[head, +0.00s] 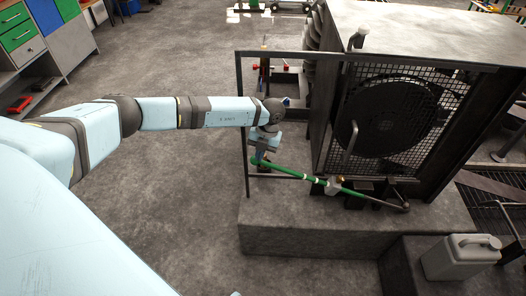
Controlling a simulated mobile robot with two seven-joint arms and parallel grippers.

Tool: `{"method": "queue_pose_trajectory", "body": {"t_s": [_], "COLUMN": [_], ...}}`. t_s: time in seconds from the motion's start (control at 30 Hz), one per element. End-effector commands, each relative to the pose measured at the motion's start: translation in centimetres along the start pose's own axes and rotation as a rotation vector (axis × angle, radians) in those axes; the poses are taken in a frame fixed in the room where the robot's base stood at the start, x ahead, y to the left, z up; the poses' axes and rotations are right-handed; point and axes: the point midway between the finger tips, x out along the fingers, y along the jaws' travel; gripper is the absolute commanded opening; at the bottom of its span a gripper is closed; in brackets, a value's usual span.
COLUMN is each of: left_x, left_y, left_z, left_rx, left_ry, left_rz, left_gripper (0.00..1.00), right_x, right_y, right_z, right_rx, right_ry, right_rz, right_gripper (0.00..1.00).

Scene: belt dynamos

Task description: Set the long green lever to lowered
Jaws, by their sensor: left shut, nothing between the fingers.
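The long green lever (302,175) slants from its upper left end, beside my gripper, down to a dark pivot at the lower right. It lies low across the front of the caged machine (390,115), above the concrete plinth. My left arm reaches in from the left and my left gripper (262,158) points down at the lever's left end. Its fingers are shut with nothing between them. They look close to the green bar, but I cannot tell whether they touch it. My right gripper is not in view.
A dark metal frame post (241,95) and top rail stand around the gripper's area. The concrete plinth (310,240) juts out below. A grey jerrycan (461,257) stands at the lower right. Open floor lies left of the plinth; a cabinet (20,35) is at the upper left.

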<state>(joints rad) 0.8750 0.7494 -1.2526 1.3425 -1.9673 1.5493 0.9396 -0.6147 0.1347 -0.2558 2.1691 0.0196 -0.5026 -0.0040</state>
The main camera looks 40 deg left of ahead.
Motion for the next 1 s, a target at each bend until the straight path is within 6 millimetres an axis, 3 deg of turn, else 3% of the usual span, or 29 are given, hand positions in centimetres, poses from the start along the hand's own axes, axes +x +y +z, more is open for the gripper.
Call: {"method": "queue_pose_trajectory", "body": {"t_s": [0.3, 0.37, 0.7, 1.0], "left_x": [0.3, 1.1, 8.8, 9.8], "left_y": [0.1, 0.3, 2.0, 2.3], "left_z": [0.0, 0.1, 1.0, 1.1], "left_rx": [-0.001, -0.001, -0.003, -0.001], "left_ry": [0.001, 0.001, 0.004, 0.001], "left_rz": [0.000, 0.001, 0.003, 0.002], "left_gripper": [0.00, 0.00, 0.00, 0.00], "right_x": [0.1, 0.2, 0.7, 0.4], "right_y": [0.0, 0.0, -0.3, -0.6], "right_z": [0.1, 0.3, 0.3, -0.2], "right_rx": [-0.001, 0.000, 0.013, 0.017], "right_ry": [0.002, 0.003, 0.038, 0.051], "right_rz": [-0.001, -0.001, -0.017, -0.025], "right_gripper": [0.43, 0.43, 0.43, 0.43]}}
